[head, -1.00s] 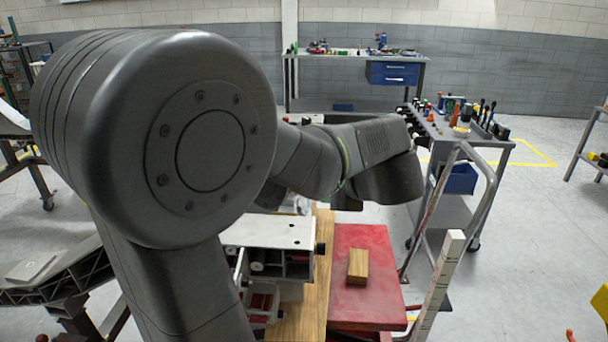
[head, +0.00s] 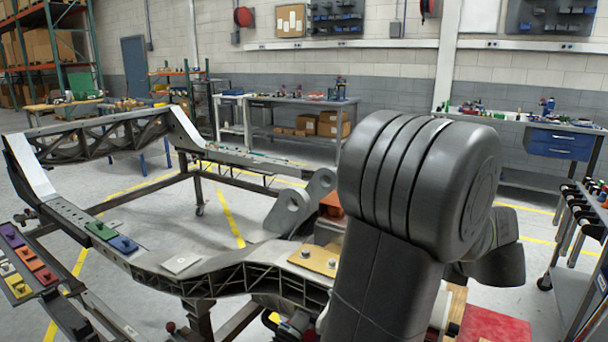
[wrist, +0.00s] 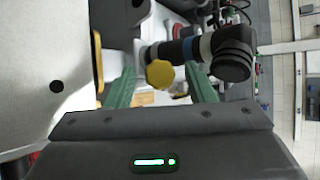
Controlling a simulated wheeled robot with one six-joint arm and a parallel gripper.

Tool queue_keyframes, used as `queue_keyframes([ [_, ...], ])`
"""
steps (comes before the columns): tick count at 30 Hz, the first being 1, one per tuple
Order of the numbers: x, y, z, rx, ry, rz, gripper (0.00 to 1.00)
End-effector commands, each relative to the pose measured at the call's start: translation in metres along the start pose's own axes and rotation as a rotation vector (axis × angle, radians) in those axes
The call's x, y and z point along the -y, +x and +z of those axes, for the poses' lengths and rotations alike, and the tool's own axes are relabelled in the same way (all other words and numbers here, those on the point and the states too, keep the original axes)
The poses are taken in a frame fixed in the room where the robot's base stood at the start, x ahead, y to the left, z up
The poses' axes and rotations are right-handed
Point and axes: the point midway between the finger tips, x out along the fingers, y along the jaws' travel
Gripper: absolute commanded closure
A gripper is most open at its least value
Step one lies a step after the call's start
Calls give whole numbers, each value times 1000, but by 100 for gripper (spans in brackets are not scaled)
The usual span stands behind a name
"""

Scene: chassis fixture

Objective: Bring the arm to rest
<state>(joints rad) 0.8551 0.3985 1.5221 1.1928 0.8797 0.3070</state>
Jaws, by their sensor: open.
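My arm (head: 420,190) fills the centre right of the head view, bent at a large dark joint. Its dark wrist end (head: 500,265) shows behind that joint at the right; the gripper's fingers are hidden there. In the wrist view my gripper (wrist: 160,92) shows as two green fingers standing apart beyond the dark wrist housing. I see nothing held between them. A yellow round knob and a dark cylindrical part lie behind the fingers in the picture, and I cannot tell how far off they are.
A dark chassis frame (head: 245,268) on stands spans the left and centre, with coloured blocks (head: 102,230) on it. A red surface (head: 492,328) lies low under the arm. A tool cart (head: 590,255) stands at the right edge. Benches line the back wall; open floor lies between.

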Motion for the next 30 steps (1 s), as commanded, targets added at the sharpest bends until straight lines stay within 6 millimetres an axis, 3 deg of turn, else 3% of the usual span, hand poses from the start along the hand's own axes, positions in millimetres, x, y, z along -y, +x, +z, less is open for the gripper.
queue_keyframes([
  [14, 0, -5, 0, 0, -1, 0, 51],
  [20, 1, -34, -1, -3, 1, -4, 51],
  [30, 1, -102, -1, -4, 0, -3, 51],
])
